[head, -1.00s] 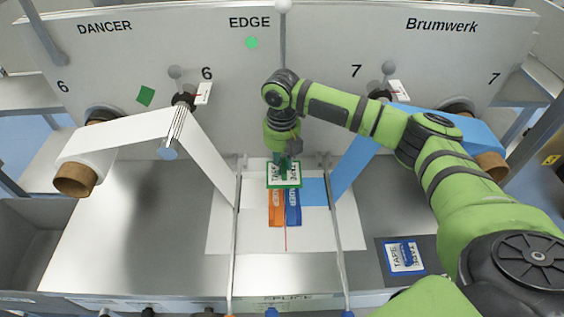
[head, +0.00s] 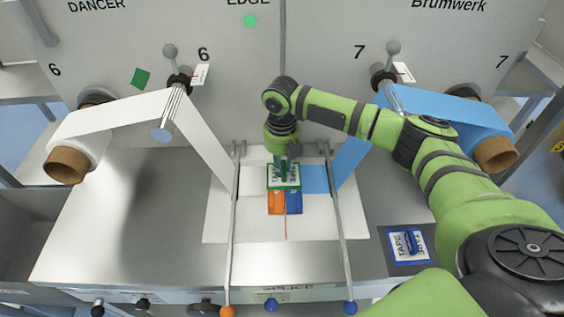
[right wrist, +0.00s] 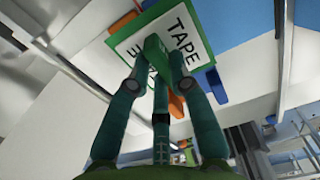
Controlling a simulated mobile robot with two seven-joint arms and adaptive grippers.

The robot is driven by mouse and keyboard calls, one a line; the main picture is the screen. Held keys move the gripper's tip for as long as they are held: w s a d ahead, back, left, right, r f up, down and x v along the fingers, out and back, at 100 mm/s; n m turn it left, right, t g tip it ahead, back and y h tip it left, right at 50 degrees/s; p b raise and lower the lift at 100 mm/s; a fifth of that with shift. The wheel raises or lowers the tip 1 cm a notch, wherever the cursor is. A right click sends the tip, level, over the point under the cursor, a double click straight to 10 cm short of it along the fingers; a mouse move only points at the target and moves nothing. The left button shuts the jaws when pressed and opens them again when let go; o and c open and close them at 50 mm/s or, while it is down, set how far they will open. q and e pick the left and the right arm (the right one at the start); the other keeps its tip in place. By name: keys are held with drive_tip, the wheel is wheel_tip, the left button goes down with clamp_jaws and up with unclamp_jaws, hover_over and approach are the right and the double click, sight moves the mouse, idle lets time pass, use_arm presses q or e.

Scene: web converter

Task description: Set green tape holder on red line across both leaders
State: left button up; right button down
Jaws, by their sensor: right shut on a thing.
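My right gripper (head: 284,163) is shut on the green-framed tape holder (head: 284,185), gripping its raised green handle. The right wrist view shows the holder (right wrist: 196,44), a white plate with "TAPE" on it, beyond the fingers (right wrist: 162,72). The holder hangs over or rests on the splice area; I cannot tell whether it touches. The white leader (head: 203,140) comes down from the left, its end hard to make out. The blue leader (head: 315,178) comes in from the right and reaches the holder's right edge. The red line (head: 286,228) shows below the holder; its upper part is hidden.
An orange tab (head: 276,205) and a blue tab (head: 294,205) lie just below the holder. Two thin rods (head: 234,215) (head: 342,225) flank the white plate (head: 258,228). A blue-framed tape holder (head: 407,244) lies on a dark pad at right. The steel table's left side is clear.

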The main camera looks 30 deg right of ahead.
drive_tip(key=shift+f, duration=0.6)
drive_tip(key=c, duration=1)
unclamp_jaws()
drive_tip(key=shift+c, duration=0.2)
drive_tip(key=shift+r, duration=0.2)
wheel_tip(320, 180, up, 12)
